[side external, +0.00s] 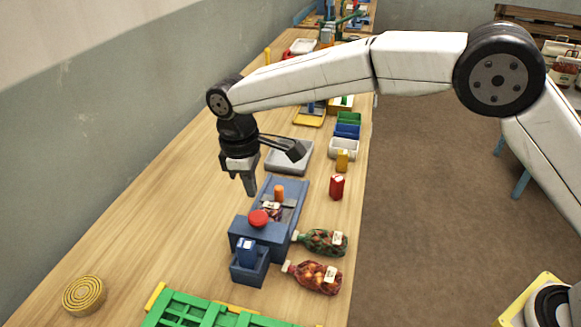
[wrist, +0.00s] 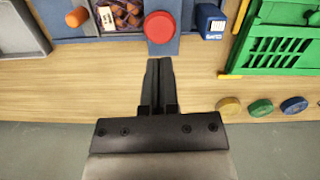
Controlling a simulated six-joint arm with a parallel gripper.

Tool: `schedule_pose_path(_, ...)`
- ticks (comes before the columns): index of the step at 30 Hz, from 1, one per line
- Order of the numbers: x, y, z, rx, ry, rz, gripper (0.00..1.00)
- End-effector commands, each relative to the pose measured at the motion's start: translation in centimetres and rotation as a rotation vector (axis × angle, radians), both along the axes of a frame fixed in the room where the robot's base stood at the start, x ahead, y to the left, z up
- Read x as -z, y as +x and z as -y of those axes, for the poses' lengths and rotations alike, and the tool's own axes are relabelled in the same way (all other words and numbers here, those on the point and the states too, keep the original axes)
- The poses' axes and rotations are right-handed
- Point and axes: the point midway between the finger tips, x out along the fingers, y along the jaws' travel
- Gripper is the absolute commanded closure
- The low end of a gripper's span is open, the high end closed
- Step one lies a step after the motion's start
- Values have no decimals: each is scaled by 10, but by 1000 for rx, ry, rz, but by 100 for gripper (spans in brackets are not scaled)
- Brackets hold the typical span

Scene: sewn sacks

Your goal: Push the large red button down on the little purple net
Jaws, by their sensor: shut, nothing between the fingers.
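The large red button (side external: 258,217) sits on top of the blue machine (side external: 243,234), with its round cap raised. In the wrist view the red button (wrist: 159,27) lies just beyond my fingertips. The little purple net (side external: 272,208), with orange contents and a white label, lies in the machine's channel beside the button. It is partly cut off at the top of the wrist view (wrist: 125,14). My gripper (side external: 250,192) points down, shut and empty, above the bench on the wall side of the machine. In the wrist view my fingertips (wrist: 159,62) are together, apart from the button.
An orange knob (side external: 279,192) stands on the machine. A green crate (side external: 190,311) is nearer. Bench by the wall is mostly clear.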

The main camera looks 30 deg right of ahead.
Motion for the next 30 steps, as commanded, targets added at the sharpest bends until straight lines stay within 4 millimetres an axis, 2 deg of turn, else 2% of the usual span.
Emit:
schedule_pose_path(15, 46, -3, 4, 1, -1, -1, 100)
schedule_pose_path(30, 54, -3, 4, 0, 0, 0, 100)
